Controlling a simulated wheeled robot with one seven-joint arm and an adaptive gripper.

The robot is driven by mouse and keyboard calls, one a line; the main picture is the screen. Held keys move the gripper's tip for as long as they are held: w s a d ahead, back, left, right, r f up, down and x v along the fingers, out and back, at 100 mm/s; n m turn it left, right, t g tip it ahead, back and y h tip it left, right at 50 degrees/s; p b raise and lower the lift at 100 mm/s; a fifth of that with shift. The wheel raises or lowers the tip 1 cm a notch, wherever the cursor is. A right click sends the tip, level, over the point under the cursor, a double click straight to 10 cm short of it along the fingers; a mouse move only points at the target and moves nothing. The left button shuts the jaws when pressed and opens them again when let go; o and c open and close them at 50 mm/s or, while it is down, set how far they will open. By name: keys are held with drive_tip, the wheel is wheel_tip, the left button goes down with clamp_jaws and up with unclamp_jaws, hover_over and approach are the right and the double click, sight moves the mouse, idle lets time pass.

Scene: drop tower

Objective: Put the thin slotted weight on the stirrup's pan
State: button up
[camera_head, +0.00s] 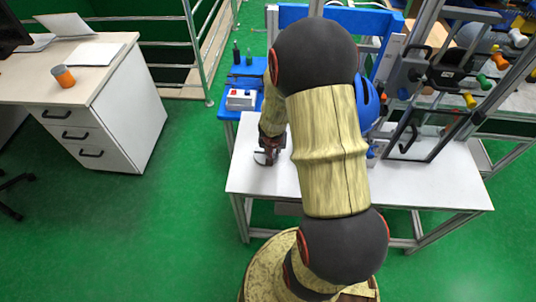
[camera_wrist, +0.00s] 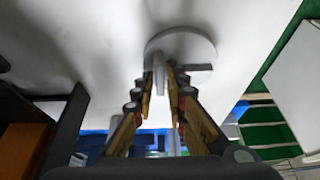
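A pale grey round disc with an upright tab, which looks like the slotted weight (camera_wrist: 200,45), is at the fingertips in the wrist view, over the white table top. A dark straight bar or slot shows at its right side. My gripper (camera_wrist: 161,78) has its two fingers drawn close on either side of the tab and appears to pinch it. In the head view my gripper (camera_head: 268,152) is low over the table's left part, with the disc small beneath it. I cannot tell whether the disc touches the table. I cannot make out the stirrup or its pan; my arm covers the table's middle.
The white table (camera_head: 380,190) is bare at its front right. A blue helmet-like dome (camera_head: 368,104) and a metal frame with a clear panel (camera_head: 435,135) stand behind. A white box with a red button (camera_head: 241,99) is at back left. A desk (camera_head: 75,75) stands farther left.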

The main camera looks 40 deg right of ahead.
clamp_jaws()
idle(0.7)
drive_tip(key=shift+w+r, duration=0.1)
drive_tip(key=shift+r, duration=0.1)
